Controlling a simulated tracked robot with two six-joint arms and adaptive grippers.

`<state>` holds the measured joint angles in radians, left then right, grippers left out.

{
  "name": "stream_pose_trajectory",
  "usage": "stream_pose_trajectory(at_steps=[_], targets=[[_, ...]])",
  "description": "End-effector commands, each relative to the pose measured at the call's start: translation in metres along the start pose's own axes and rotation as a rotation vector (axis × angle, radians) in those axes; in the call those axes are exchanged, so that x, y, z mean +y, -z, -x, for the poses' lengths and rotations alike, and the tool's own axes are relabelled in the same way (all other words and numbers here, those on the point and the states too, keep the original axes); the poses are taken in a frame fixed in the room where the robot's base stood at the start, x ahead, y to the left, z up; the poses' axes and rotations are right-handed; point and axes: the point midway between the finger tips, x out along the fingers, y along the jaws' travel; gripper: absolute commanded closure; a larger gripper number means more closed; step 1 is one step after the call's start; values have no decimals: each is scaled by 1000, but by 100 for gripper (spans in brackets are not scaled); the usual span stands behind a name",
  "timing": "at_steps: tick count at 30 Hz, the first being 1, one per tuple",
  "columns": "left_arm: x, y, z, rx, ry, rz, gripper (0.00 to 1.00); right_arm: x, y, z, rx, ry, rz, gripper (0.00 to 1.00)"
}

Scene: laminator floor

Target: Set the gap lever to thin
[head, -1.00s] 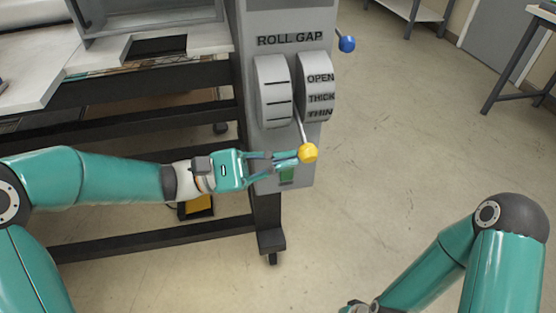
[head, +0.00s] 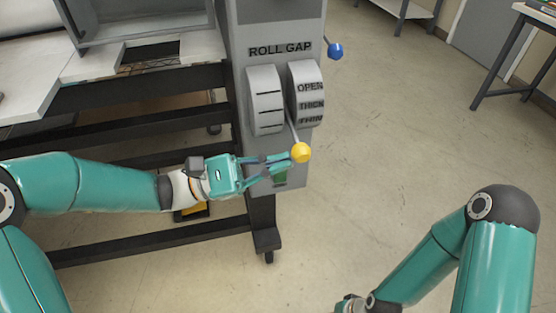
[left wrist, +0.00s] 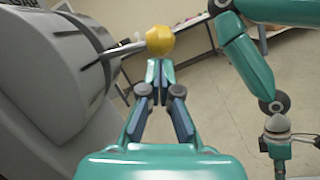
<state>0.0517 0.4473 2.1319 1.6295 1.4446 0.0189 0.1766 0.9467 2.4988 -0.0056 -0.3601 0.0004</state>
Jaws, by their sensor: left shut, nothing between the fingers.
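The gap lever is a thin metal rod with a yellow ball knob (head: 300,152), coming from the slot between two grey drum covers under the words ROLL GAP. It points low, with the knob just below the THIN label (head: 311,120). The knob also shows in the left wrist view (left wrist: 160,40), just beyond my fingertips. My left gripper (head: 288,159) is shut and empty, its tips at the left side of the knob; I cannot tell whether they touch. My right gripper (head: 350,303) is partly cut off at the bottom edge, and its jaws are unclear.
A blue ball knob (head: 335,50) sticks out from the machine's right side, higher up. The machine's dark frame (head: 140,245) runs behind and below my left arm. A table (head: 520,60) stands at the far right. The floor right of the machine is clear.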

Motion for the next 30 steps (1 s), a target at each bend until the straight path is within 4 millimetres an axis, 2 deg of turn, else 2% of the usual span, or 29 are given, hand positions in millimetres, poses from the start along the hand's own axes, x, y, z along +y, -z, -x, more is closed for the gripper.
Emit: stream_pose_trajectory(at_steps=[5,9,10,15,21,25,30], targets=[[-3,17,14,1,-1,1,100,5,0,-13,0,0,0,100],[-4,34,33,2,-2,4,100,9,0,-24,0,0,0,100],[-1,28,40,3,-5,3,100,7,0,-19,-1,0,0,100],[-1,28,78,3,-5,3,100,6,0,-15,0,0,0,100],[-2,28,112,1,-1,3,100,5,0,-13,0,0,0,100],[-2,28,123,-1,2,4,100,5,0,-13,0,0,0,100],[-4,29,126,3,7,6,100,5,0,-13,0,0,0,100]])
